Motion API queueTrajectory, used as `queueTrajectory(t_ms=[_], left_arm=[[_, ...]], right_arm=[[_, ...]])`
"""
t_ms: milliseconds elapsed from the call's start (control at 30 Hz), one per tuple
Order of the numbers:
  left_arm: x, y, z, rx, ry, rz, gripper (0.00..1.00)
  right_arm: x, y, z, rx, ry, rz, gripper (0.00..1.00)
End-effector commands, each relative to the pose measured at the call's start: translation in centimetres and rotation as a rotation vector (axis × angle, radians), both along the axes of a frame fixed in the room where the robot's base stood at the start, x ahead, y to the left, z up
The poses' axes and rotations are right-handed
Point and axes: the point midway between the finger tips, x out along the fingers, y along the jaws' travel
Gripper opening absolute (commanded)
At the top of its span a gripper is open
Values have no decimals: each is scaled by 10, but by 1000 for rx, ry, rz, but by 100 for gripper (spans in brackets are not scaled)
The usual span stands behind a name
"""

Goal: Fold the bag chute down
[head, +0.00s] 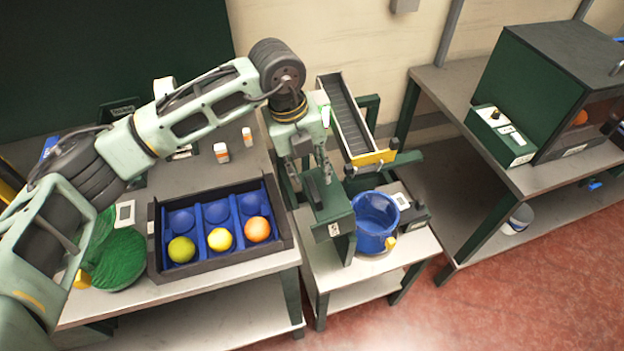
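The chute (350,115) is a long dark channel with pale side rails and a yellow front end (374,158). It slopes down toward the front, right of my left gripper. Its yellow end is above and behind a blue bag-like bucket (376,222) on the small stand. My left gripper (311,182) points down over the green upright of the stand, just left of the chute. Its fingers look spread apart with nothing visible between them. Whether it touches the stand cannot be seen. My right gripper is out of view.
A black tray (222,262) with blue cups holds a green, a yellow and an orange fruit on the left table. Two small bottles (221,153) stand behind it. A dark green cabinet (548,75) is on the right bench. Red floor (530,280) is clear at front right.

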Motion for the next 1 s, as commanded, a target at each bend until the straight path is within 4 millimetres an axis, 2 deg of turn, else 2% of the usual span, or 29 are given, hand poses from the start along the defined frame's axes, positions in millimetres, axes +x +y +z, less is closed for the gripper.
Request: queueTrajectory(t_ms=[167,400,600,900,1000], left_arm=[[2,3,-14,22,0,9,33],[3,-5,-52,20,0,7,33],[5,-8,-72,18,-1,6,33],[5,-9,-76,17,-2,5,33],[5,-9,-76,17,-2,5,25]], right_arm=[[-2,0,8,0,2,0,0],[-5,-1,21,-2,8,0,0],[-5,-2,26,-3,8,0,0],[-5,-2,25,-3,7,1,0],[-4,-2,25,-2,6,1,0]])
